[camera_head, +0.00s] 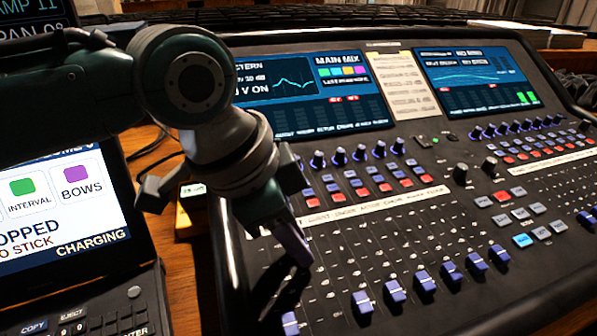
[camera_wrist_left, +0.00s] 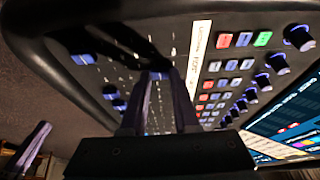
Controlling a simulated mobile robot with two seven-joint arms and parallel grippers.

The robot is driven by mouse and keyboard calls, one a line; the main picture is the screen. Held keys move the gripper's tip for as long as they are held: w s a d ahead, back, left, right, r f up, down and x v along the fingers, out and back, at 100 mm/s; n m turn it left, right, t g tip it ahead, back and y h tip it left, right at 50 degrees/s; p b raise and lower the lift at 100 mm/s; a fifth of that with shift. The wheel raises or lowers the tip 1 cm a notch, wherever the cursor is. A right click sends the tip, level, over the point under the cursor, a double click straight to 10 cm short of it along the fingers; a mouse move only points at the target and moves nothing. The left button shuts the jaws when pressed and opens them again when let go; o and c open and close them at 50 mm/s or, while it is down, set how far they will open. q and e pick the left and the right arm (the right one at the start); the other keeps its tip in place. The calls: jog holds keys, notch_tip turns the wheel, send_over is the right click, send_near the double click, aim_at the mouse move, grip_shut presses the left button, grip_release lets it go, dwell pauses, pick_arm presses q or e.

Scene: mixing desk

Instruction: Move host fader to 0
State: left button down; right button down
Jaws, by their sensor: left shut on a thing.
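The mixing desk (camera_head: 340,250) has a row of blue-grey fader caps; one (camera_head: 362,303) sits low near the front edge. My left gripper (camera_head: 297,250) reaches down over the left part of the fader area. In the left wrist view its fingers (camera_wrist_left: 163,88) are shut on a dark blue fader cap (camera_wrist_left: 160,75). In the head view the fingers hide this cap. The strip of channel names (camera_head: 372,204) is too small to read surely, so I cannot confirm that this is the host fader.
Another fader cap (camera_head: 290,323) stands close to the gripper, toward the front edge. Rows of knobs (camera_head: 339,156) and red and blue buttons (camera_head: 385,188) lie behind the faders. A tablet-like screen (camera_head: 65,200) stands left of the desk.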

pick_arm(q)
jog(key=shift+s, duration=0.25)
jog(key=c, duration=0.6)
grip_release()
jog(key=shift+d, duration=0.1)
jog(key=shift+c, duration=0.2)
pick_arm(e)
jog(key=shift+s+d+f, duration=0.1)
jog(key=shift+s+d, duration=0.05)
jog(key=shift+s, duration=0.35)
pick_arm(q)
jog(key=p+v, duration=0.1)
jog(key=v, duration=0.9)
jog(key=shift+p, duration=0.35)
pick_arm(e)
jog(key=shift+r, duration=0.85)
pick_arm(q)
jog(key=shift+s+f, duration=0.1)
